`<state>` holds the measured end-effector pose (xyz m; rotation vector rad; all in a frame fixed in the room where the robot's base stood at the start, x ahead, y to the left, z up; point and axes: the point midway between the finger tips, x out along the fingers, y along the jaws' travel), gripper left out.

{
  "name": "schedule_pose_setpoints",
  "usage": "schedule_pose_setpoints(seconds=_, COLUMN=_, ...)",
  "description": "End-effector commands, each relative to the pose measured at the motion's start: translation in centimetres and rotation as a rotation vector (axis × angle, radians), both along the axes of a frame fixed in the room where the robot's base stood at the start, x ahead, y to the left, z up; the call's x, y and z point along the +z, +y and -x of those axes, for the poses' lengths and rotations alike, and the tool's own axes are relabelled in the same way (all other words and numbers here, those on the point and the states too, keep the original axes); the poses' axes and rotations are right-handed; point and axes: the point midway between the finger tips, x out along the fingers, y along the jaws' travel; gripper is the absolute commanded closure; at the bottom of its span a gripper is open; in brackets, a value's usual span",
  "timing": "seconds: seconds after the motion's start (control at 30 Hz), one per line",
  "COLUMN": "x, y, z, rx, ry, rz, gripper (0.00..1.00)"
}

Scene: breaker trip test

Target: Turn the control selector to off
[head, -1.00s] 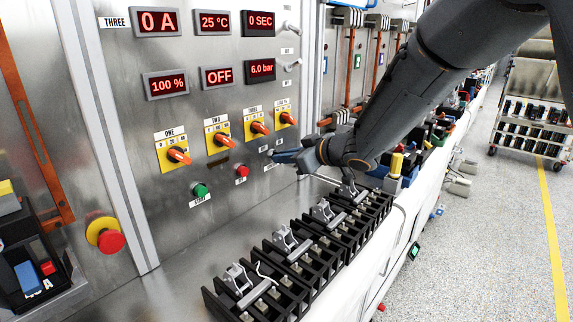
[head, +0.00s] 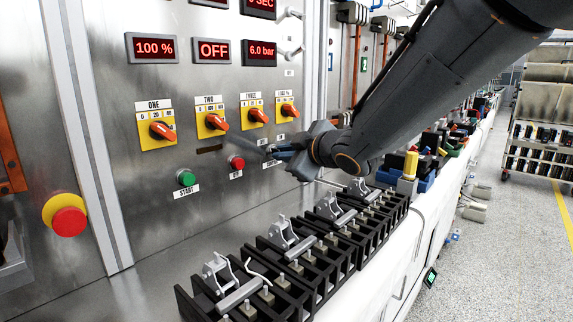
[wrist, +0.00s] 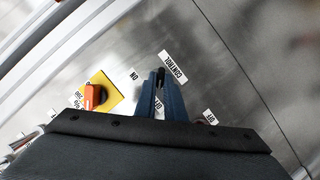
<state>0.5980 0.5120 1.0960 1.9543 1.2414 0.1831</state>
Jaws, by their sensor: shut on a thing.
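The control selector (wrist: 160,74) is a small black knob on the steel panel, beside a CONTROL label (wrist: 173,67) in the wrist view. An ON label (wrist: 133,75) is to its left, and an OFF label (wrist: 158,104) shows between the fingers. My gripper (wrist: 160,88) has blue fingers shut on the selector, one on each side. In the head view my gripper (head: 272,150) reaches the panel from the right, and its fingers hide the selector. The knob's exact pointing direction is hard to tell.
Several orange selectors on yellow plates, such as the one marked ONE (head: 162,131), are left of my gripper. Below are a green START button (head: 186,177) and a red button (head: 236,162). Black breaker blocks (head: 300,250) line the bench below. A red emergency button (head: 69,221) is far left.

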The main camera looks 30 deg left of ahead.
Motion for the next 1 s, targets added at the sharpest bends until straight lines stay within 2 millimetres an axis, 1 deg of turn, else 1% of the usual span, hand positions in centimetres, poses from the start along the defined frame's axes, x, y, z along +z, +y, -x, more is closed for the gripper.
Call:
schedule_pose_setpoints(seconds=0.23, x=-0.14, y=0.11, z=0.16, rx=0.002, ry=-0.037, rz=0.012, gripper=1.00)
schedule_pose_setpoints(seconds=0.7, x=-0.05, y=0.12, z=0.21, rx=0.004, ry=-0.044, rz=0.013, gripper=1.00)
schedule_pose_setpoints(seconds=0.73, x=-0.04, y=0.12, z=0.20, rx=0.004, ry=-0.044, rz=0.013, gripper=0.86)
schedule_pose_setpoints(seconds=0.8, x=-0.05, y=0.10, z=0.17, rx=0.003, ry=-0.044, rz=0.013, gripper=0.74)
schedule_pose_setpoints(seconds=0.83, x=-0.04, y=0.08, z=0.15, rx=0.002, ry=-0.044, rz=0.013, gripper=0.72)
schedule_pose_setpoints(seconds=1.0, x=-0.04, y=-0.04, z=0.02, rx=0.000, ry=-0.043, rz=0.014, gripper=0.72)
